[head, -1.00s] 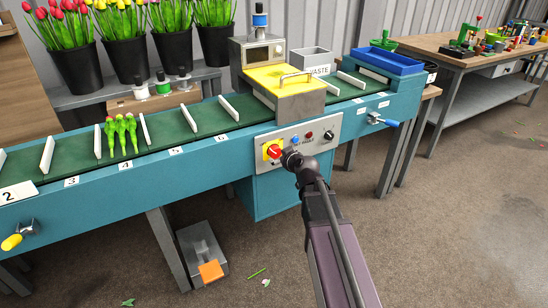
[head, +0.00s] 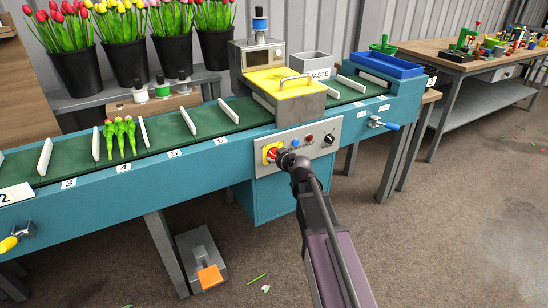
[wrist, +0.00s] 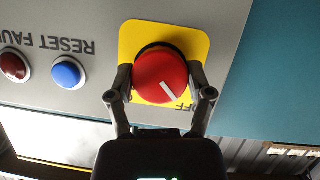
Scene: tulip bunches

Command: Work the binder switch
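The binder switch is a red round knob (wrist: 160,77) on a yellow square plate (wrist: 128,42), mounted on the grey control panel (head: 314,140). In the wrist view its white pointer mark slants toward the partly hidden "OFF" lettering at lower right. In the head view my gripper (head: 283,158) is at the panel and partly hides the knob (head: 270,152).
A blue reset button (wrist: 67,72) and a dark red fault light (wrist: 14,66) sit beside the switch. The binder's yellow cover (head: 270,82) is above the panel. A tulip bunch (head: 120,138) lies on the green belt (head: 75,158). An orange pedal (head: 210,276) stands on the floor.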

